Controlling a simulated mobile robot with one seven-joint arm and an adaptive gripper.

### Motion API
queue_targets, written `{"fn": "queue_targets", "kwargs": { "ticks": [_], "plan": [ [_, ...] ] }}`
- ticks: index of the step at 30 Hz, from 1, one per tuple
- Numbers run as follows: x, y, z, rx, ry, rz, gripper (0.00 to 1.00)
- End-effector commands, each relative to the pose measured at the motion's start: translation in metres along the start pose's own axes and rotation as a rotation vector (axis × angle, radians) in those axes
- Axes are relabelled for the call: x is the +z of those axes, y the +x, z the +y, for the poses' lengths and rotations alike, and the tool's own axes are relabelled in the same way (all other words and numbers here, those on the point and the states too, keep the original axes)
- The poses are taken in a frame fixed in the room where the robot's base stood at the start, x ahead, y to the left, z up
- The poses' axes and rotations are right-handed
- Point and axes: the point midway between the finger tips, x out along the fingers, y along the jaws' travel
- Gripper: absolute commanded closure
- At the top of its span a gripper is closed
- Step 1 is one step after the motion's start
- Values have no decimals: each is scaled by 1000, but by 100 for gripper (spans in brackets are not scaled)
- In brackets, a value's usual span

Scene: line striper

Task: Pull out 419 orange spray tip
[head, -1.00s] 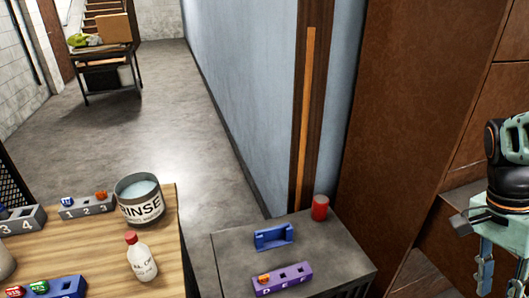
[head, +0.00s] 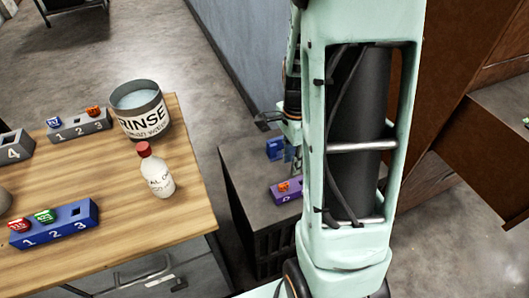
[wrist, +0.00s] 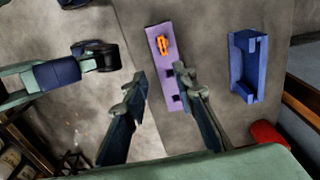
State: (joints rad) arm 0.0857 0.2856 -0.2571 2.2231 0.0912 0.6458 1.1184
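An orange spray tip (head: 283,186) sits in the purple rack (head: 291,194) on the dark cabinet. I cannot read a number on either orange tip. My gripper (wrist: 158,80) is open and empty, its fingers apart over the purple rack's area. In the head view my arm partly hides the rack.
A blue holder (wrist: 247,68) and a red can (wrist: 268,135) stand near the purple rack. The wooden table (head: 120,195) bears a RINSE bucket (head: 141,110), a red-capped bottle (head: 156,172) and a blue rack (head: 56,226) with red and green tips.

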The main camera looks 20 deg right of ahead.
Motion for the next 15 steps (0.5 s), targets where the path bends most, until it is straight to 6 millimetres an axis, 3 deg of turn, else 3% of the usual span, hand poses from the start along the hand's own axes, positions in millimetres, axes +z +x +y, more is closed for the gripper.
{"fn": "queue_targets", "kwargs": {
  "ticks": [4, 15],
  "plan": [
    [9, 11, -5, -8, 14, -15, 75],
    [10, 38, -5, -8, 13, -15, 75]
  ]
}}
